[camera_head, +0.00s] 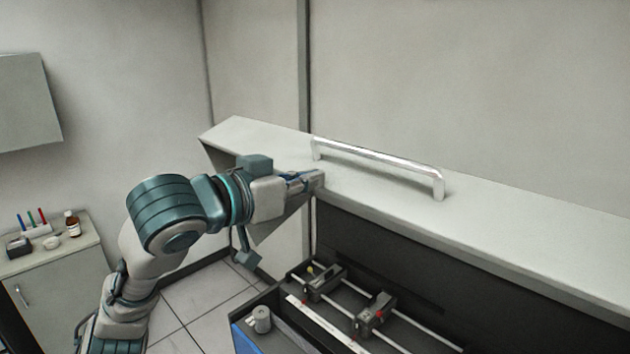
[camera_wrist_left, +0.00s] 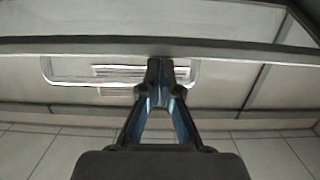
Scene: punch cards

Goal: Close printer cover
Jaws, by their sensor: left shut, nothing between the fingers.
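The printer cover (camera_head: 480,222) is a long light grey lid, raised above the dark open interior of the printer (camera_head: 400,270). A silver bar handle (camera_head: 380,158) is fixed on its upper face. My left gripper (camera_head: 318,179) is shut and empty at the cover's near edge, just below the handle's left end. It seems to touch the edge, but contact is not certain. In the left wrist view the shut fingertips (camera_wrist_left: 160,66) point at the cover edge (camera_wrist_left: 80,46), with the handle (camera_wrist_left: 70,84) around them. My right gripper is not in view.
Inside the printer are rails with black carriages (camera_head: 372,312) and a grey cylinder (camera_head: 260,319). A cabinet (camera_head: 60,285) with pens and a brown bottle (camera_head: 72,223) stands at the left. Tiled floor (camera_head: 200,300) lies between. A wall is behind the cover.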

